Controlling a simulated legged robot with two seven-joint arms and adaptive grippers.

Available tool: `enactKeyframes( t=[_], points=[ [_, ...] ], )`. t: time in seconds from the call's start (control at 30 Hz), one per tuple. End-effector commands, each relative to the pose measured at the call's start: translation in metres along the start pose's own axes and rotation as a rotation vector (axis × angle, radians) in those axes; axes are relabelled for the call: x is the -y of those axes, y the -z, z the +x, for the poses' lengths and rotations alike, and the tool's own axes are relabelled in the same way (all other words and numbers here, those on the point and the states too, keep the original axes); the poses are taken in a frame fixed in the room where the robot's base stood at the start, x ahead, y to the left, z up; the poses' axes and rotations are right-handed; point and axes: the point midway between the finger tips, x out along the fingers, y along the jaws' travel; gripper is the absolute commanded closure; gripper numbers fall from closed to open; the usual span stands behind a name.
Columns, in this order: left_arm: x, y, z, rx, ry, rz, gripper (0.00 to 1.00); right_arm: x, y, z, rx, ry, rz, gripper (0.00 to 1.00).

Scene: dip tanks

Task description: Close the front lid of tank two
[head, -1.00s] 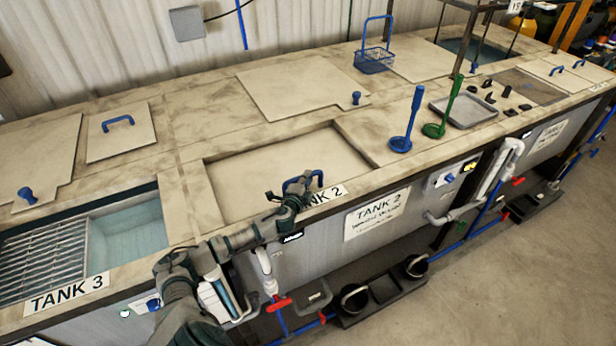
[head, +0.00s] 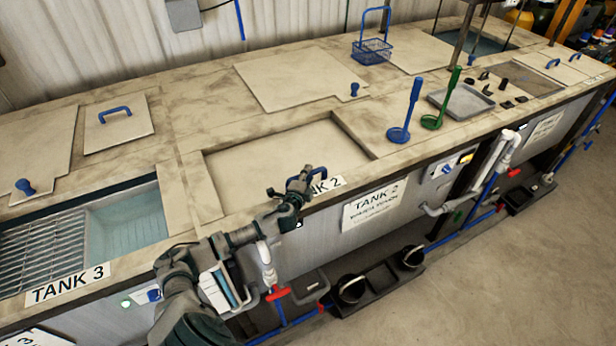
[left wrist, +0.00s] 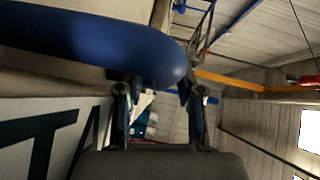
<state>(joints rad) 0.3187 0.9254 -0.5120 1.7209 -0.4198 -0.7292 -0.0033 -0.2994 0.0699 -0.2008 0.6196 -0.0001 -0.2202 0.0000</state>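The front lid of tank two (head: 275,165) is a pale slab lying in the sunken rectangular opening behind the TANK 2 label, its surface below the surrounding worktop. Its blue handle (head: 318,170) stands near the front edge, partly hidden by my left gripper (head: 300,181). In the left wrist view the handle (left wrist: 90,38) is very close, crossing the upper left, its curved end at the fingertips. The left fingers (left wrist: 160,92) stand apart with background showing between them. I cannot tell whether they touch the handle. My right gripper is not in view.
A flat rear lid (head: 295,75) with a blue knob lies behind. Blue and green ladles (head: 403,120) and a grey tray (head: 462,102) stand right. Tank three's opening (head: 130,215) at left shows water and a grate. Pipes and red valves (head: 277,292) run below the front edge.

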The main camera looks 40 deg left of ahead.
Motion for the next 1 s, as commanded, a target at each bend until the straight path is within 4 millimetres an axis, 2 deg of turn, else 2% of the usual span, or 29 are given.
enactKeyframes(
  t=[0.03,0.13,0.27,0.5,0.7,0.83,1.0],
  points=[
    [-0.005,-0.002,0.000,0.006,-0.008,0.003,0.54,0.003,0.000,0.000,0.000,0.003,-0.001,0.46],
    [-0.005,-0.002,-0.002,0.006,-0.009,0.003,0.54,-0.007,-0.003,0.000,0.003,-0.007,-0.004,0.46],
    [-0.006,-0.002,-0.017,0.004,-0.011,0.005,0.54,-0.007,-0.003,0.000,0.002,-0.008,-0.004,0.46],
    [-0.005,-0.003,-0.071,0.000,-0.009,0.003,0.54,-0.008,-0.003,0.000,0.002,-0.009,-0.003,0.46],
    [-0.004,-0.004,-0.105,0.000,-0.005,0.001,0.54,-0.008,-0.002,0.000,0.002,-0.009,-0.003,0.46],
    [-0.002,-0.004,-0.117,0.000,-0.003,-0.001,0.54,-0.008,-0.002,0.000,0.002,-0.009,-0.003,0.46],
    [0.000,-0.003,-0.121,0.001,0.001,-0.002,0.54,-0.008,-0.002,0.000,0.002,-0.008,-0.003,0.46]
  ],
)
